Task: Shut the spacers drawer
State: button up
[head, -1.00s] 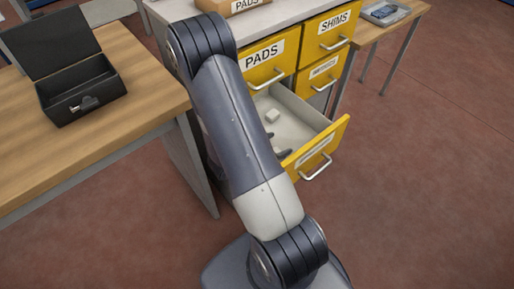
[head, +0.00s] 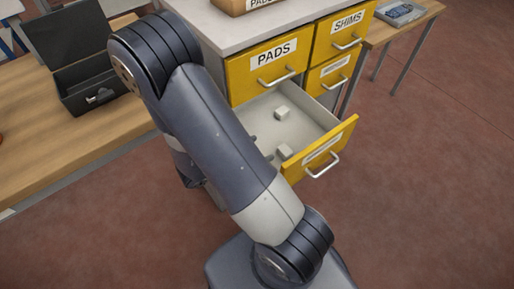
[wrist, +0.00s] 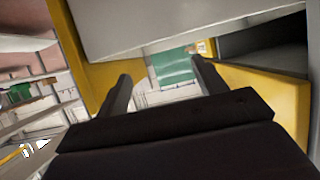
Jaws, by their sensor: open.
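A yellow-fronted drawer (head: 325,148) stands pulled out below the PADS drawer (head: 268,70). Its label is too small to read. Its silver handle (head: 323,166) faces the lower right. Two small pale blocks lie inside, one towards the back (head: 282,113) and one near the front (head: 284,152). My arm covers the drawer's left side. Small dark tips, apparently my gripper's, show past the arm at that side. In the wrist view my gripper (wrist: 160,82) has its two fingers apart with nothing between them. Yellow panels are close on both sides; contact cannot be told.
The SHIMS drawer (head: 340,35) and a smaller drawer below it (head: 327,74) are shut. An open black box (head: 92,92) sits on the wooden table (head: 60,150) at left. A side table (head: 415,20) stands at right. The floor in front of the open drawer is clear.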

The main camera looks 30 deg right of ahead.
aim_at(314, 135)
jog(key=k+j, duration=0.1)
jog(key=j, duration=1.4)
